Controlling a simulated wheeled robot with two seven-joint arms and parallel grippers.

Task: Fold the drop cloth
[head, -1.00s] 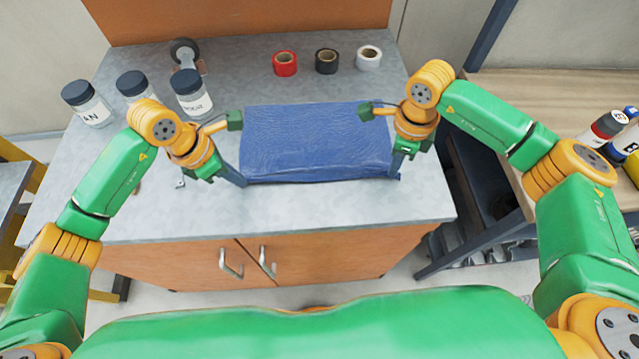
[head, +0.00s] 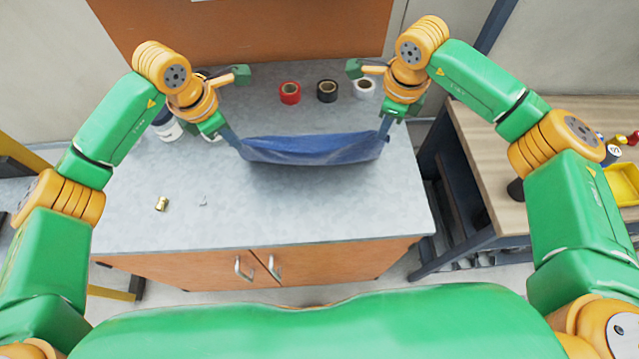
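The blue drop cloth (head: 315,150) hangs between my two grippers over the grey worktop (head: 300,215), sagging in the middle, with a shadow below it. My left gripper (head: 237,145) is shut on its left end. My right gripper (head: 384,136) is shut on its right end. The fingertips are small in view and partly merge with the cloth. How the cloth's layers lie, and whether its underside touches the worktop, I cannot tell.
Red (head: 290,92), black (head: 327,90) and white (head: 362,90) tape rolls stand behind the cloth. A jar (head: 167,128) is partly hidden behind my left arm. A brass fitting (head: 161,204) lies at front left. The worktop's front is mostly clear. A wooden bench (head: 480,155) stands at right.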

